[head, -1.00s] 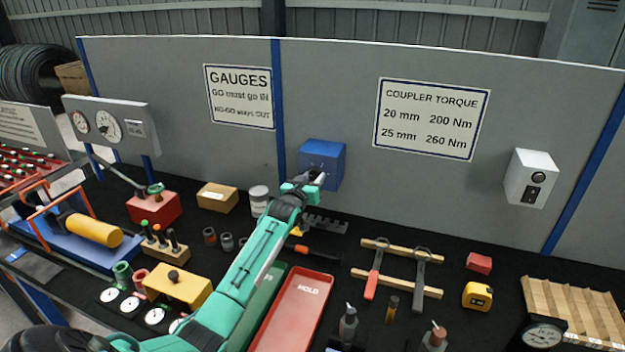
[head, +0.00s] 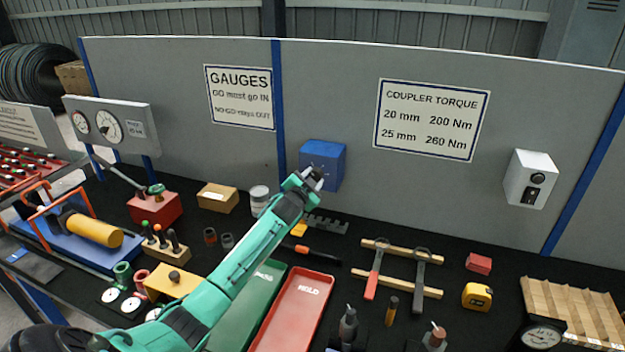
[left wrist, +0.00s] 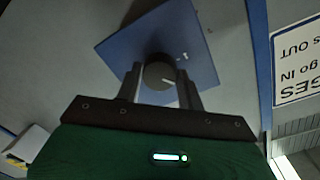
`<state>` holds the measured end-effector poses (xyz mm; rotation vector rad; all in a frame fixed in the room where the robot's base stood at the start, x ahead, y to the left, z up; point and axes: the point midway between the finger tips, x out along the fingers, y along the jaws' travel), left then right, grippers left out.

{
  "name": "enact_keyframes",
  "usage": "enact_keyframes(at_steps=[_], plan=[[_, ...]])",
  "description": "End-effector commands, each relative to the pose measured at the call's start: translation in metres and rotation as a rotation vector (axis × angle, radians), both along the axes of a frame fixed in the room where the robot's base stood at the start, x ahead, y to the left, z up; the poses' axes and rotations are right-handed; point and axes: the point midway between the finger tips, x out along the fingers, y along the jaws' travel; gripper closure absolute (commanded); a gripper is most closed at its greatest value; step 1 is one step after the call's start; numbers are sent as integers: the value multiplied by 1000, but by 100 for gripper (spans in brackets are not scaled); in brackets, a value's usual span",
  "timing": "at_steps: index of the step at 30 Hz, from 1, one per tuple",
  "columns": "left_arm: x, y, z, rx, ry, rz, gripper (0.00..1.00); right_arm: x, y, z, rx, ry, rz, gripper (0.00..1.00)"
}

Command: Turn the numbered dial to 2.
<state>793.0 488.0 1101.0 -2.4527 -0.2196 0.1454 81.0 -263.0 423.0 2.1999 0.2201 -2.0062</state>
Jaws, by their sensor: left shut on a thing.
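The blue box (head: 327,158) is mounted on the grey panel, and its front also shows in the left wrist view (left wrist: 200,68). In that view the round dark dial (left wrist: 158,74) sits on the box face with a white pointer line and small white marks nearby; I cannot read which number it points to. My left gripper (head: 317,174) is at the box front, its fingers on either side of the dial and shut on it (left wrist: 160,82). In the head view the gripper hides the dial. My right gripper is not in view.
A white switch box (head: 530,180) is on the panel at the right. Below my left arm lie a green tray (head: 250,305) and a red HOLD tray (head: 292,312). A white jar (head: 259,196) and cardboard box (head: 218,197) stand left of the arm.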

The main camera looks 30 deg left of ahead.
Motion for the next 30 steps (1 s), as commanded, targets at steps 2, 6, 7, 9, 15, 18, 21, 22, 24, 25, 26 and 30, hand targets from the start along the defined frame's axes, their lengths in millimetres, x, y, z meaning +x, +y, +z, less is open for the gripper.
enact_keyframes(at_steps=[2,6,7,9,15,18,21,22,24,25,26,30], plan=[[0,0,0,46,11,-1,84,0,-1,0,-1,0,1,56],[0,0,0,105,25,-1,84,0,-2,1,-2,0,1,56],[0,0,0,115,28,-1,84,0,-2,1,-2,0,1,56],[0,0,0,132,32,-1,84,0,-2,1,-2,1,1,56],[0,-1,0,160,39,-1,85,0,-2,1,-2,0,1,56],[0,-1,0,164,40,-1,85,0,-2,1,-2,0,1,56],[0,-1,0,163,40,0,85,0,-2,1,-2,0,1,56],[0,-1,0,163,40,0,85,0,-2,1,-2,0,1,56],[0,-1,0,163,40,-1,85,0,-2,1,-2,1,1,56],[0,-1,0,163,40,-1,85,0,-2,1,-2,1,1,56],[0,-1,0,163,40,-1,85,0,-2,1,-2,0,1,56],[0,-1,0,163,40,-1,40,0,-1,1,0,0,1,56]])
